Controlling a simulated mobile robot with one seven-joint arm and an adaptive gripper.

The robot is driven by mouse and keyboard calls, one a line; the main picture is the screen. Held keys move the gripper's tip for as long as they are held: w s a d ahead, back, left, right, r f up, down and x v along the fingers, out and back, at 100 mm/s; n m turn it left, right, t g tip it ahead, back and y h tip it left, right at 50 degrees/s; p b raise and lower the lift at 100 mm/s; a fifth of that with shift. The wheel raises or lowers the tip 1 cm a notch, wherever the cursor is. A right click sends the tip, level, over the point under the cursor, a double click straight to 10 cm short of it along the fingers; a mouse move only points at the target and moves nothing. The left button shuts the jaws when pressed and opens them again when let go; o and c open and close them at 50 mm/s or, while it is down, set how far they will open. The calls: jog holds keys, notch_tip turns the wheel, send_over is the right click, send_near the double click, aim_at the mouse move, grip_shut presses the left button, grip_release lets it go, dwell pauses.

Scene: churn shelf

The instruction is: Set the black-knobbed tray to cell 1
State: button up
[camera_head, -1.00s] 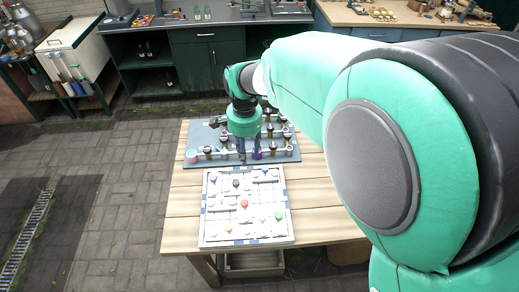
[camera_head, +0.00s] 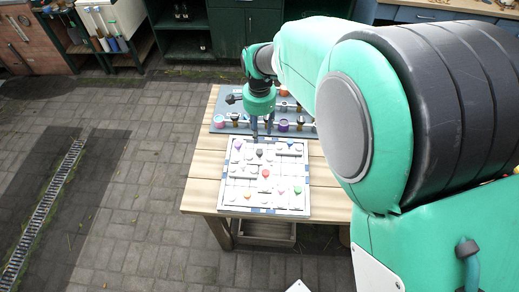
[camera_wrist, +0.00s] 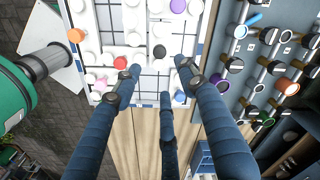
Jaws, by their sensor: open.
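The black-knobbed tray (camera_head: 259,153) is a white piece with a black knob. It lies among other white knobbed trays on a square board (camera_head: 216,209) with a blue-and-white border. In the wrist view the black knob (camera_wrist: 159,51) shows just beyond my fingertips, near a red-knobbed tray (camera_wrist: 120,62). My gripper (camera_head: 262,135) hangs near the board's far edge. In the wrist view its blue fingers (camera_wrist: 158,73) are spread, with nothing between them. I cannot read cell numbers on the board, so cell 1 is not identifiable.
Other trays have purple (camera_head: 238,145), pink (camera_head: 280,191) and green (camera_head: 297,189) knobs. A grey rack (camera_head: 228,113) with several knobbed fittings and coloured cups stands behind the board. The wooden bench (camera_head: 202,180) is bare left of the board.

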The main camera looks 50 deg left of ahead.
aim_at(259, 151)
notch_tip(259, 151, down, 12)
jog(key=shift+f+b, duration=0.1)
jog(key=shift+b, duration=0.6)
grip_shut()
